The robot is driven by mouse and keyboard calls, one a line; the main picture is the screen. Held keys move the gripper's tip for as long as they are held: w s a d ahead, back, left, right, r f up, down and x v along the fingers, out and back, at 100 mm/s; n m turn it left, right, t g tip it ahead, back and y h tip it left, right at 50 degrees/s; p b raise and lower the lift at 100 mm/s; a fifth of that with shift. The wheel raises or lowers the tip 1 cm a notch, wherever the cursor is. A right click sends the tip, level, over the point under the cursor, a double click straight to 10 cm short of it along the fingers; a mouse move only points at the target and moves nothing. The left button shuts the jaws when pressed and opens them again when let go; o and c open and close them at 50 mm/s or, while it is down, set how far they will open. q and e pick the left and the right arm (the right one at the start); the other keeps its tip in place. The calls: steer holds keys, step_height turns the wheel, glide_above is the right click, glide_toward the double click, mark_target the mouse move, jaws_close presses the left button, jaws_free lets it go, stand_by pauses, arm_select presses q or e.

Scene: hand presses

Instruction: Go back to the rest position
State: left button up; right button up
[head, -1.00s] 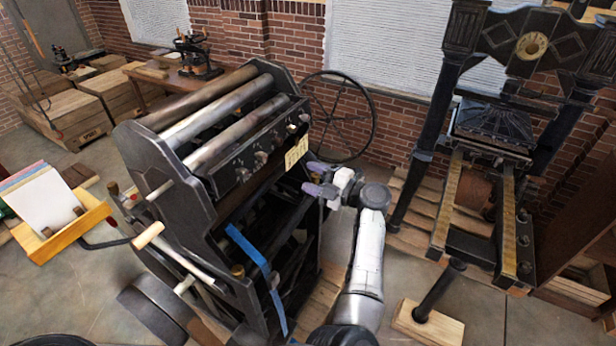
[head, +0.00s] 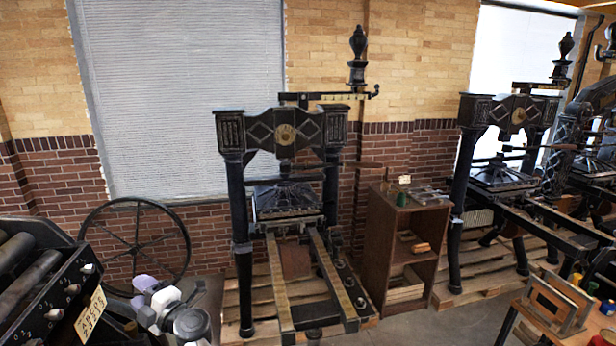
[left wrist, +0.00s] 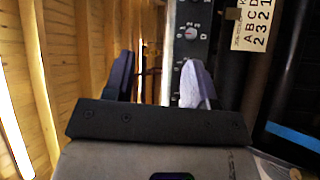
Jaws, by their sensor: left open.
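My left gripper (head: 140,293) is at the lower left of the head view, with its purple-grey fingertips beside the roller press (head: 42,285). In the left wrist view its two fingers (left wrist: 160,82) stand apart with nothing between them. Beyond them is the dark panel of the roller press (left wrist: 192,30) with knobs, and a cream label with letters and digits (left wrist: 251,25). I cannot tell the exact gap between the fingers and the panel. My right gripper is in neither view.
A spoked wheel (head: 135,238) stands behind my left gripper. A black hand press (head: 285,205) on a pallet is in the middle, with a wooden cabinet (head: 375,245) to its right. More presses and a wooden table (head: 530,312) are at the right.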

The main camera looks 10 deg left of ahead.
arm_select(q)
steer(key=d+r+m+t+h, duration=1.2)
steer(key=r+m+t+h, duration=0.15)
steer(key=m+h, duration=0.65)
steer(key=s+d+f+m+g+p, duration=0.3)
steer(key=s+f+g, duration=0.2)
steer(key=s+f, duration=0.5)
steer(key=s+d+f+m+g+p, duration=0.3)
steer(key=s+f+g, duration=0.3)
steer(key=s+f, duration=0.5)
steer(key=s+d+f+m+g+p, duration=0.3)
steer(key=s+f, duration=0.7)
steer(key=s, duration=1.2)
steer(key=shift+s+d+f+m+g+y+p, duration=0.2)
steer(key=shift+d+f+m+g+y+p, duration=0.2)
steer(key=shift+d+m+g, duration=0.6)
steer(key=shift+a+g, duration=0.25)
